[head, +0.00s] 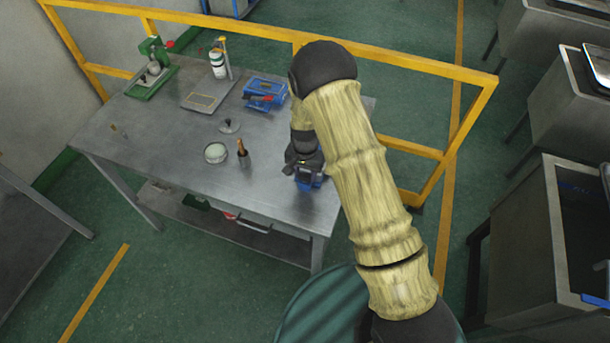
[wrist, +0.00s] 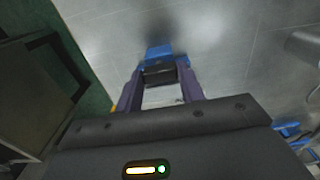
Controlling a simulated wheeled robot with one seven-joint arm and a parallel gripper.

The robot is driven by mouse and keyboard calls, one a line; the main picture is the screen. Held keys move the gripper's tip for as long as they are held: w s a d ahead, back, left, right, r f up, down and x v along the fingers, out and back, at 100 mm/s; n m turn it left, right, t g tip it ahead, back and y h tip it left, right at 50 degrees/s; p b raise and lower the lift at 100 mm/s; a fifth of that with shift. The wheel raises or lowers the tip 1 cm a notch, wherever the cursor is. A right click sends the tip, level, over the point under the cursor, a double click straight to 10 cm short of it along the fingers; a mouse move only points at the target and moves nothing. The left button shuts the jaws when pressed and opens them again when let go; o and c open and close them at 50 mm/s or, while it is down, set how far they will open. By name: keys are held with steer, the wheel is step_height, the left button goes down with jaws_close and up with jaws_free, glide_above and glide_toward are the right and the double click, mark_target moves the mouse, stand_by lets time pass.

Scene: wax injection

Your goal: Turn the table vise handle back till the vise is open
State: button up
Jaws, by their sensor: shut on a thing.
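The table vise (head: 310,184) is small and blue and sits near the right front corner of the steel table (head: 180,135). My gripper (head: 303,168) is over it, and my arm covers part of the vise in the head view. In the wrist view the blue vise (wrist: 158,52) shows just beyond my gripper (wrist: 160,76), with a dark block between the two purple fingers. My gripper is shut on the vise handle, which is mostly hidden by the fingers. How far apart the vise jaws are cannot be told.
A yellow rail (head: 400,62) runs behind. The table's front left is mostly clear.

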mark_target(306, 176)
steer(key=o, duration=0.7)
steer(key=shift+r, duration=0.1)
step_height(306, 176, up, 17)
steer(key=b, duration=0.4)
steer(key=shift+r, duration=0.15)
steer(key=s+d+r+n+t, duration=0.1)
steer(key=s+d, duration=0.4)
steer(key=s, duration=0.1)
steer(key=s+d+r+n, duration=0.1)
steer(key=s+d, duration=0.4)
steer(key=s, duration=0.1)
steer(key=s+d+r+n+t, duration=0.1)
steer(key=s+d, duration=0.4)
steer(key=s, duration=0.1)
steer(key=shift+s+d+r+n+t, duration=0.15)
steer(key=shift+s+r+n+t, duration=0.15)
steer(key=shift+n, duration=0.1)
